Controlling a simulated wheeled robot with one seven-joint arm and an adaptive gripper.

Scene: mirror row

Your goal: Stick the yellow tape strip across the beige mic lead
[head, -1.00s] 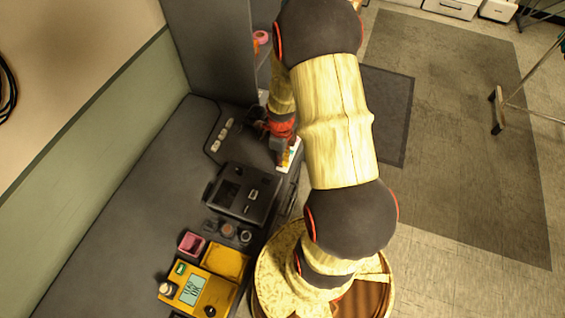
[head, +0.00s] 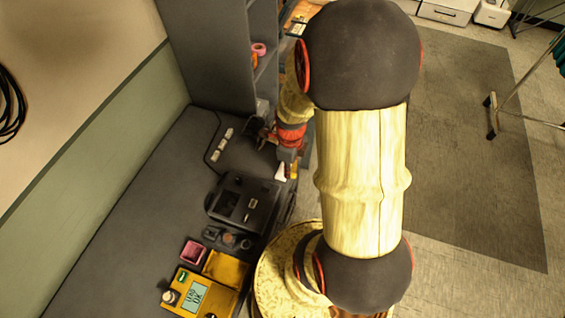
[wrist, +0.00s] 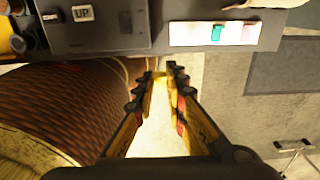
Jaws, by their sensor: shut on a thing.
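My gripper (wrist: 159,82) is shut on the yellow tape strip (wrist: 158,76), a small yellow piece between the fingertips in the wrist view. In the head view my gripper (head: 289,162) is just off the bench's right edge, and the yellow strip (head: 294,171) shows at its tip. A white card (wrist: 190,34) with teal and pink strips lies on the bench edge, beyond the fingertips. Thin pale lines (wrist: 124,70) show left of the fingertips; I cannot tell whether they are the beige mic lead.
A black case (head: 242,200), a yellow device (head: 196,297) and a pink box (head: 193,252) stand on the grey bench (head: 130,215). A grey shelf unit (head: 208,55) rises behind. Open floor (head: 470,150) lies to the right.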

